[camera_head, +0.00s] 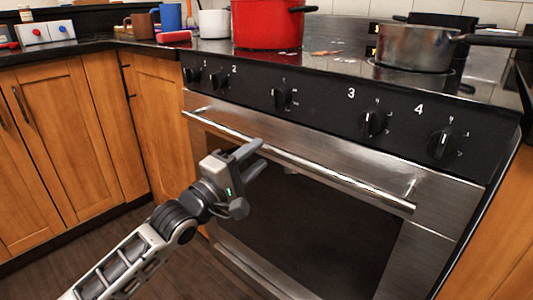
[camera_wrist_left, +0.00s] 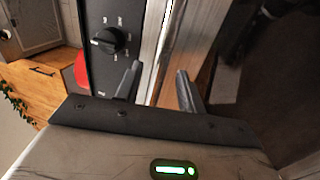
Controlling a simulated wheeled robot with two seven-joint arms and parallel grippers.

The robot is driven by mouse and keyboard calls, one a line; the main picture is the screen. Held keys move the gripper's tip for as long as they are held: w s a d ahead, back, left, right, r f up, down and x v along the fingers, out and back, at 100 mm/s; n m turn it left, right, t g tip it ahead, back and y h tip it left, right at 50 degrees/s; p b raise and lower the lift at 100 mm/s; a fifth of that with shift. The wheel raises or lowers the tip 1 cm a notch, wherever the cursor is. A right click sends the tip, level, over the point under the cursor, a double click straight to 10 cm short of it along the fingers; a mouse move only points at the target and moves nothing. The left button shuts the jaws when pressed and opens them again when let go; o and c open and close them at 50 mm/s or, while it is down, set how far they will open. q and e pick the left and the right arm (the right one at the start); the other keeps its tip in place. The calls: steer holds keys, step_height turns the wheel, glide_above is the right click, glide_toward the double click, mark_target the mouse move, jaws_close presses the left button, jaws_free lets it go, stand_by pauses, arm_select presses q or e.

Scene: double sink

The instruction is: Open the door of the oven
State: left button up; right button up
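The oven door (camera_head: 330,235) is shut, with a dark glass window in a steel frame. Its long silver handle (camera_head: 325,170) runs across the top of the door, below the black knob panel. My left gripper (camera_head: 256,152) is in front of the handle's left half, with its fingers pointing towards it. In the left wrist view, the left gripper's two fingers (camera_wrist_left: 160,85) are apart and empty. The silver handle (camera_wrist_left: 152,45) shows beyond and between the fingertips there; I cannot tell whether they touch it. My right gripper is in neither view.
Several black knobs (camera_head: 373,122) stick out of the panel above the handle. A red pot (camera_head: 267,25) and a steel pan (camera_head: 415,47) stand on the cooktop. Wooden cabinets (camera_head: 65,140) close off the left side. The floor (camera_head: 110,245) before the oven is clear.

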mark_target(264, 151)
arm_select(q)
steer(key=x, duration=0.4)
steer(key=shift+b, duration=0.4)
steer(key=shift+w, duration=0.1)
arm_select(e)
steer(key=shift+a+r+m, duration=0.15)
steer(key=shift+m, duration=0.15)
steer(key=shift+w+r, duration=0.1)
arm_select(q)
steer(key=shift+c, duration=0.7)
jaws_close()
steer(key=shift+s+a+f, duration=0.15)
steer(key=shift+s+f, duration=0.05)
steer(key=shift+s, duration=0.05)
steer(key=s+a+f+t+h+b, duration=0.1)
steer(key=s+a+f+t+b, duration=0.1)
steer(key=s+a, duration=0.5)
steer(key=s, duration=0.3)
steer(key=shift+a+f+h, duration=0.3)
steer(key=shift+f+h, duration=0.1)
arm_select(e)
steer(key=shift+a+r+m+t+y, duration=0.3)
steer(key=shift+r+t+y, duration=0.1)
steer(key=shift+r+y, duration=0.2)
